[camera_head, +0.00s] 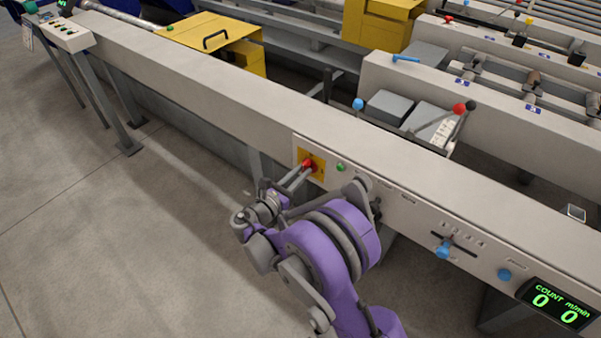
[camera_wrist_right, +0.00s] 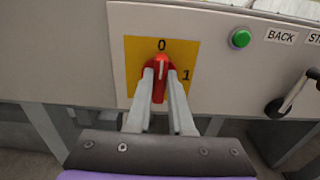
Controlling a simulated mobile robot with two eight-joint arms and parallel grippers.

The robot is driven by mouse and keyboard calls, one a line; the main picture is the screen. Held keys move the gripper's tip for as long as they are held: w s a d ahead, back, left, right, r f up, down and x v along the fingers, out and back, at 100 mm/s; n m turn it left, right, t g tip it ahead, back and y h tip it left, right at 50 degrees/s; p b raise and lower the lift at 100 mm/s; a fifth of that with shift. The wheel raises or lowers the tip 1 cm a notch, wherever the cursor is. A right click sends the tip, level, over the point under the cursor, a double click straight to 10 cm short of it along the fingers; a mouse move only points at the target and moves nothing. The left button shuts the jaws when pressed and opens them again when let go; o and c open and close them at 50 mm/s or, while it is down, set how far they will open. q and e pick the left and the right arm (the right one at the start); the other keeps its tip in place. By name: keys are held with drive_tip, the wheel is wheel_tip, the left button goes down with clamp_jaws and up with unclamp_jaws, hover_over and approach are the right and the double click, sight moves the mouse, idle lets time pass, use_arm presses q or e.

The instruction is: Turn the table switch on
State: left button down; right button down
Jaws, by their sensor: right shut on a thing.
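The table switch (camera_wrist_right: 161,64) is a red rotary knob on a yellow plate (camera_wrist_right: 188,52) marked 0 at the top and 1 at the right. In the right wrist view its white pointer line stands about upright, toward the 0. The knob also shows in the head view (camera_head: 308,164), on the front of the table. My right gripper (camera_wrist_right: 161,77) is shut on the red knob, one finger on each side. The fingers hide the lower sides of the knob. My left gripper is not in view.
A green button (camera_wrist_right: 240,38) sits right of the plate, with labels BACK and ST beside it. A black-handled lever (camera_wrist_right: 290,95) sticks out farther right. In the head view a blue knob (camera_head: 443,250) and a green count display (camera_head: 556,303) are farther along the panel.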

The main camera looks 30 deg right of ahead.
drive_tip(key=shift+m, duration=0.3)
drive_tip(key=m, duration=1.1)
drive_tip(key=f+m, duration=0.1)
drive_tip(key=m, duration=0.5)
drive_tip(key=shift+s+d+b, duration=0.15)
drive_tip(key=shift+s+b, duration=0.2)
drive_tip(key=shift+b, duration=0.05)
drive_tip(key=c, duration=0.8)
unclamp_jaws()
drive_tip(key=p+v, duration=0.1)
drive_tip(key=v, duration=1)
